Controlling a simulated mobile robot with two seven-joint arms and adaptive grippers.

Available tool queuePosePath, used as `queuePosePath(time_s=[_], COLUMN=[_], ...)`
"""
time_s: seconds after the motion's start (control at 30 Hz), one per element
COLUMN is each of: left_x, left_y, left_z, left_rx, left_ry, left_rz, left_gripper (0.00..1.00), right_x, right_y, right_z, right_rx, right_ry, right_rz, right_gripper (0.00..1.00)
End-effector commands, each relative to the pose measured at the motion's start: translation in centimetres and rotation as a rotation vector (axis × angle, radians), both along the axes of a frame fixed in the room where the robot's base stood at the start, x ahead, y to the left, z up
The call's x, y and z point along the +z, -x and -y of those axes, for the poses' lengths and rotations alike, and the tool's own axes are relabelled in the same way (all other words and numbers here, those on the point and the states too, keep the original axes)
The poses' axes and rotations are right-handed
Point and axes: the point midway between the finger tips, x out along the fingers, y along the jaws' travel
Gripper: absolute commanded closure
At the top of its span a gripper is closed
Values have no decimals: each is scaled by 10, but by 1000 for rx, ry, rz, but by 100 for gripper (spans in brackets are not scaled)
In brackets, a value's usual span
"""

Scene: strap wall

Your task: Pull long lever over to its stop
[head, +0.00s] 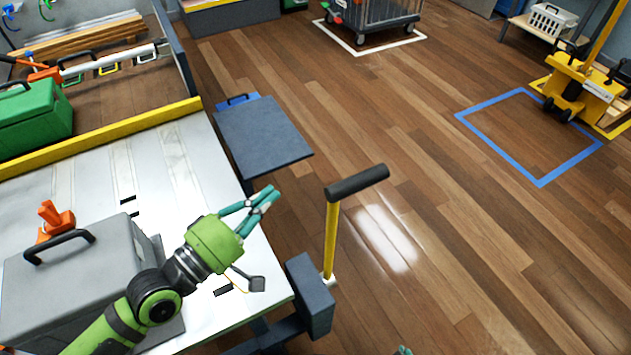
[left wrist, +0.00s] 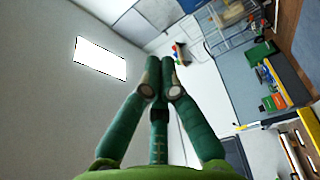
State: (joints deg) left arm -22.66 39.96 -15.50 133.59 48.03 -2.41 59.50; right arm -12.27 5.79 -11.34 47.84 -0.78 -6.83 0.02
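The long lever (head: 331,240) is a yellow upright bar with a black cross grip (head: 357,183) on top. It stands at the table's right front corner, beside a dark blue-grey block (head: 310,290). My left gripper (head: 270,194) is left of the lever, apart from it, over the table's edge. Its teal fingers come together at the tips with nothing between them; the left wrist view (left wrist: 160,62) shows this too. Only a small teal tip of my right gripper (head: 403,351) shows at the bottom edge of the head view; its state is hidden.
A grey case (head: 80,285) with a black handle and an orange clamp (head: 54,222) stand on the pale table (head: 175,170). A green toolbox (head: 35,120) lies behind the yellow rail. A dark flat panel (head: 262,135) juts out beyond the table. Floor right of the lever is clear.

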Motion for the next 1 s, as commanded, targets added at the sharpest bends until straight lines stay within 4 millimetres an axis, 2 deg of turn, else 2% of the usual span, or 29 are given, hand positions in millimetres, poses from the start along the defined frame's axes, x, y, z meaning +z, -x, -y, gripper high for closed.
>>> queuePosePath(time_s=[0.17, 0.57, 0.8, 1.0], left_x=[4, 8, 1, -1], left_y=[-18, -76, -53, -44], left_z=[14, 58, 74, 80], left_rx=[1, 0, -1, -1], left_ry=[4, 4, 2, -1], left_rz=[5, 3, -3, 0], left_gripper=[100, 100, 100, 100], right_x=[3, 0, -1, -3], right_y=[2, 18, 30, 39], right_z=[1, 4, 4, 3], right_rx=[0, -2, -4, -4], right_ry=[0, 7, 9, 9], right_rz=[1, -38, -64, -81], right_gripper=[60, 60, 60, 60])
